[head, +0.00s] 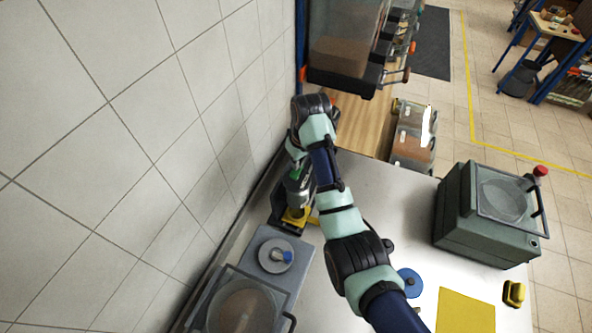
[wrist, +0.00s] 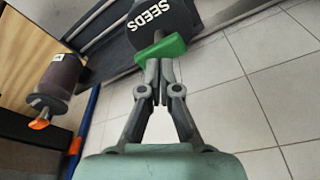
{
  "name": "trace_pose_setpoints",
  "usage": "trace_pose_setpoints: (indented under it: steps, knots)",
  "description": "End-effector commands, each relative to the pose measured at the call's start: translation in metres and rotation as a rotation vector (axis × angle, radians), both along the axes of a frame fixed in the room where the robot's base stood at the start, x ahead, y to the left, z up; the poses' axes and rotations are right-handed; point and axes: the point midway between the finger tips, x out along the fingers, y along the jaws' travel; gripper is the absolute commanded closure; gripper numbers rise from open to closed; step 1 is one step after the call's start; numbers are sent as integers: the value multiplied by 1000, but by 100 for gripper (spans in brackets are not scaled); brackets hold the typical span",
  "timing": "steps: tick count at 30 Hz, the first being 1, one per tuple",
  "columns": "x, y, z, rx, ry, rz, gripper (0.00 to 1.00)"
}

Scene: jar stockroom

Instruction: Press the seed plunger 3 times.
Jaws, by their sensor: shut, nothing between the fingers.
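The seed dispenser is a dark block lettered SEEDS (wrist: 163,24) at the top of the wrist view. Its green plunger (wrist: 162,49) sticks out from it towards my gripper. In the head view the green part (head: 296,173) shows by the wall, partly hidden by my arm. My gripper (wrist: 161,66) is shut and empty, with its fingertips right at the green plunger. I cannot tell whether they touch it. In the head view my fingers are mostly hidden behind my wrist.
A grey unit with a blue-topped knob (head: 285,256) stands in front. A green-grey machine with a red button (head: 540,171) stands right, near a yellow mat (head: 465,312). The tiled wall is close on the left.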

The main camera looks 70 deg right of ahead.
Motion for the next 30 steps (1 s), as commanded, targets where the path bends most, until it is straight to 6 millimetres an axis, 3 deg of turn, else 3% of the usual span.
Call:
trace_pose_setpoints:
  steps: [23,30]
  knots:
    - [0,0,-41,1,2,0,100]
    - [0,0,-38,0,1,0,100]
